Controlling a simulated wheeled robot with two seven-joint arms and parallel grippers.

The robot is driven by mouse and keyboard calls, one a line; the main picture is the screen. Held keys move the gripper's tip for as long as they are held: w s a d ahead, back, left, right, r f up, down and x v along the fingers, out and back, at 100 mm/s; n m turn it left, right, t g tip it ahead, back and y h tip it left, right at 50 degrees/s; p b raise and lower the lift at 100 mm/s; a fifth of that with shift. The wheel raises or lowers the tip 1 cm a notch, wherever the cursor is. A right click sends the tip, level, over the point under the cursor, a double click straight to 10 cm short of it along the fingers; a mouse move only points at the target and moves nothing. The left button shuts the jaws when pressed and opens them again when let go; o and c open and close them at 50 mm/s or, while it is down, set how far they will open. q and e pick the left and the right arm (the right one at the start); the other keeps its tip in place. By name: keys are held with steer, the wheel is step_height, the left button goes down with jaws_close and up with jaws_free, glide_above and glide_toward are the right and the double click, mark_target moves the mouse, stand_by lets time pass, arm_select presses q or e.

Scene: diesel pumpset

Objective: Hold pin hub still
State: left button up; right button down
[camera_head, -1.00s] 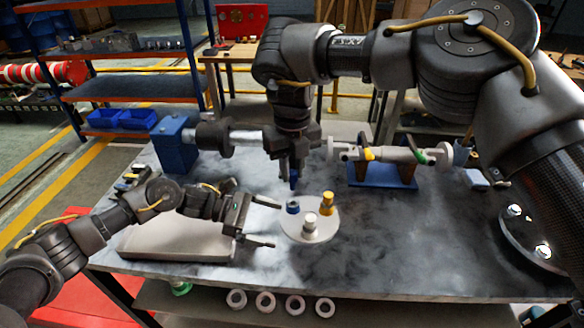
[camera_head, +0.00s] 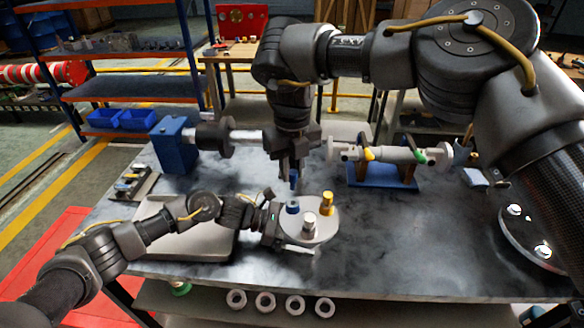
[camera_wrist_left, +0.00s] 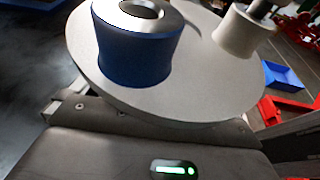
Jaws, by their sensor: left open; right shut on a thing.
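The pin hub (camera_head: 327,226), a round grey disc, lies on the bench with a blue bush (camera_head: 292,207), a yellow bush (camera_head: 327,204) and a pale bush (camera_head: 309,224) standing on it. In the left wrist view the hub (camera_wrist_left: 215,92) fills the top, with the blue bush (camera_wrist_left: 138,45) and pale bush (camera_wrist_left: 240,32). My left gripper (camera_head: 298,246) is open, low against the hub's near left edge; its fingertips are mostly hidden, so I cannot tell if they touch. My right gripper (camera_head: 293,172) points down, shut on a small blue piece (camera_head: 294,182) just above the blue bush.
A blue stand (camera_head: 174,147) with a shaft is at the back left. A blue cradle (camera_head: 382,177) bears a shaft at the back right. A grey tray (camera_head: 165,240) lies beneath my left arm. A round plate (camera_head: 522,228) lies at right. The bench is clear right of the hub.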

arm_select(q)
steer(key=c, duration=0.7)
steer(key=shift+c, duration=0.3)
jaws_close()
stand_by(0.5)
stand_by(0.4)
